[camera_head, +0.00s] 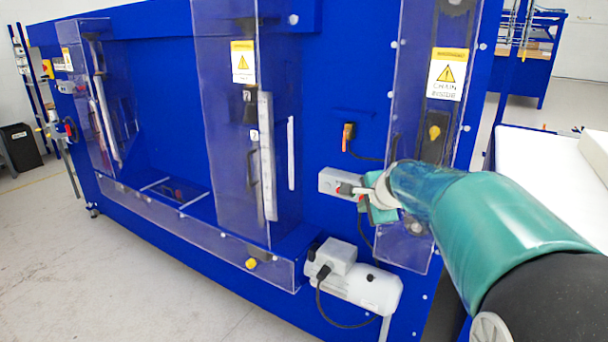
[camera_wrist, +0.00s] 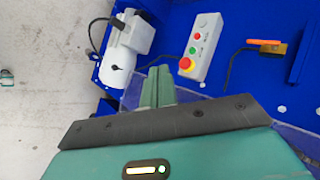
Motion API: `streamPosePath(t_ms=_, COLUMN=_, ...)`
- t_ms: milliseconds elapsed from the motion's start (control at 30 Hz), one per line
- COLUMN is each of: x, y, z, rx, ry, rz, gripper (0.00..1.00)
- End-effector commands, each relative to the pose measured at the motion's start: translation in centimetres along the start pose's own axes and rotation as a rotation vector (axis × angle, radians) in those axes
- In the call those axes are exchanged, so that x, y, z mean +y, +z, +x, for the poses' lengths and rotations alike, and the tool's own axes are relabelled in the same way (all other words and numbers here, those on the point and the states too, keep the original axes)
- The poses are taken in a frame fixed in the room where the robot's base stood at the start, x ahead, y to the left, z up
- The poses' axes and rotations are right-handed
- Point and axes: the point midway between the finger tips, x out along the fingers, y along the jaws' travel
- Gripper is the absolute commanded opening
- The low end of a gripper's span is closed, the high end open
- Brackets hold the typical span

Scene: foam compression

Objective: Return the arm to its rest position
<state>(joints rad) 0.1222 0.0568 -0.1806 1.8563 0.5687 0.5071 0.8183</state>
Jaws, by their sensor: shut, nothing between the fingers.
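My teal arm (camera_head: 500,215) reaches in from the lower right of the head view toward the front of a blue machine (camera_head: 330,110). My gripper (camera_head: 372,203) is at the arm's far end, close to a grey button box on the machine; the arm partly hides it. In the wrist view my gripper (camera_wrist: 158,85) shows two green fingers together, with nothing between them. The button box (camera_wrist: 204,46), with red, green and white buttons and a red-yellow stop knob, lies beyond the fingertips to the right. I cannot tell whether they touch it.
A white motor (camera_head: 360,287) juts out low on the machine; it is left of the fingers in the wrist view (camera_wrist: 118,65). An orange-handled switch (camera_head: 348,137) sits above the box. Clear guard panels (camera_head: 225,110) cover the machine. A white-topped table (camera_head: 540,160) stands right, beside my arm.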

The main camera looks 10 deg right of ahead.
Motion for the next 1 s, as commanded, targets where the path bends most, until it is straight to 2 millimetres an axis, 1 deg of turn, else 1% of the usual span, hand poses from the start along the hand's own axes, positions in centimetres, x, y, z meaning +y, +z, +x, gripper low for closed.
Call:
streamPosePath(t_ms=67, x=0.3, y=0.7, z=-0.7, rx=-0.009, ry=0.004, rz=-0.032, gripper=0.0)
streamPosePath(t_ms=133, x=0.9, y=1.9, z=-1.9, rx=-0.024, ry=0.013, rz=-0.097, gripper=0.0)
streamPosePath(t_ms=167, x=1.4, y=2.6, z=-2.6, rx=-0.034, ry=0.021, rz=-0.135, gripper=0.0)
streamPosePath(t_ms=267, x=3.6, y=5.3, z=-5.5, rx=-0.07, ry=0.049, rz=-0.309, gripper=0.0)
streamPosePath(t_ms=300, x=4.7, y=6.5, z=-6.8, rx=-0.086, ry=0.061, rz=-0.393, gripper=0.0)
streamPosePath(t_ms=367, x=6.6, y=8.1, z=-8.6, rx=-0.11, ry=0.082, rz=-0.519, gripper=0.0)
streamPosePath(t_ms=400, x=7.8, y=9.0, z=-9.7, rx=-0.124, ry=0.096, rz=-0.601, gripper=0.0)
streamPosePath(t_ms=467, x=9.9, y=10.3, z=-11.4, rx=-0.144, ry=0.117, rz=-0.727, gripper=0.0)
streamPosePath(t_ms=500, x=11.4, y=11.1, z=-12.5, rx=-0.157, ry=0.131, rz=-0.812, gripper=0.0)
streamPosePath(t_ms=567, x=13.6, y=12.1, z=-13.9, rx=-0.174, ry=0.152, rz=-0.938, gripper=0.0)
streamPosePath(t_ms=600, x=15.1, y=12.7, z=-14.9, rx=-0.185, ry=0.169, rz=-1.021, gripper=0.0)
streamPosePath(t_ms=700, x=18.8, y=13.6, z=-16.9, rx=-0.205, ry=0.207, rz=-1.221, gripper=0.0)
streamPosePath(t_ms=800, x=21.9, y=14.0, z=-18.2, rx=-0.22, ry=0.245, rz=-1.376, gripper=0.0)
streamPosePath(t_ms=900, x=23.8, y=14.1, z=-18.9, rx=-0.229, ry=0.271, rz=-1.472, gripper=0.0)
streamPosePath(t_ms=1000, x=24.5, y=14.1, z=-19.1, rx=-0.233, ry=0.283, rz=-1.512, gripper=0.0)
